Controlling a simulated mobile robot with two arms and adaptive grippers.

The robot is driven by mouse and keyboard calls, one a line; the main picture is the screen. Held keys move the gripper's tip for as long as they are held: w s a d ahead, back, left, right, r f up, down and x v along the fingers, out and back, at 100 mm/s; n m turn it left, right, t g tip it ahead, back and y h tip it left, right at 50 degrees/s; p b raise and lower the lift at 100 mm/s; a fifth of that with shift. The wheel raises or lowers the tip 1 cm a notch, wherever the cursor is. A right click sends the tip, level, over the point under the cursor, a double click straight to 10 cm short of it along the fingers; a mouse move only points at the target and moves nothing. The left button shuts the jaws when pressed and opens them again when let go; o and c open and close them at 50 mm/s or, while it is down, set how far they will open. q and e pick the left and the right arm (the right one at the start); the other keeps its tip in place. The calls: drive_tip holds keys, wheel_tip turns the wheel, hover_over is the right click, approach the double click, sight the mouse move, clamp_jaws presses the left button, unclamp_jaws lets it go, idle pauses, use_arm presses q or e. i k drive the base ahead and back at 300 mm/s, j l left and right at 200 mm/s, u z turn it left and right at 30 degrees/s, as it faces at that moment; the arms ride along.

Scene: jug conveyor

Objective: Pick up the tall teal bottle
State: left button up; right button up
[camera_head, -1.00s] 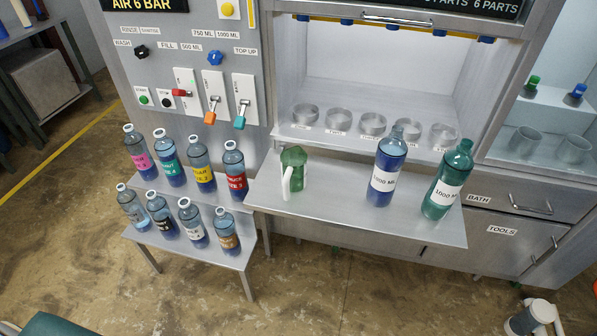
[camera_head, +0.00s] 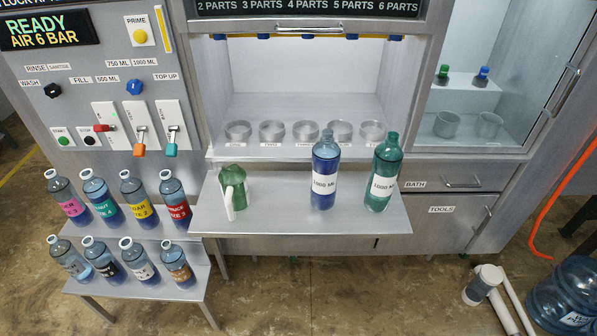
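The tall teal bottle (camera_head: 384,172) stands upright at the right part of the steel shelf (camera_head: 285,220), with a white 1000 ML label on its front. A tall blue bottle (camera_head: 325,172) with a similar label stands upright just to its left, with a small gap between them. A green jug (camera_head: 234,186) with a pale handle stands further left on the same shelf. Neither of my grippers shows in the head view, and nothing touches the teal bottle.
Several small labelled bottles stand on a two-step rack (camera_head: 190,292) at left. Round dishes (camera_head: 272,131) line the bay behind the shelf. A drawer handle (camera_head: 467,183) is at right. A large blue water jug (camera_head: 567,297) and white pipes (camera_head: 500,305) are at lower right.

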sight(387, 158)
drive_tip(key=i+j, duration=0.1)
drive_tip(key=j, duration=0.3)
drive_tip(key=i+j+z, duration=0.1)
drive_tip(key=j, duration=0.3)
drive_tip(key=i+j, duration=0.1)
drive_tip(key=j, duration=0.3)
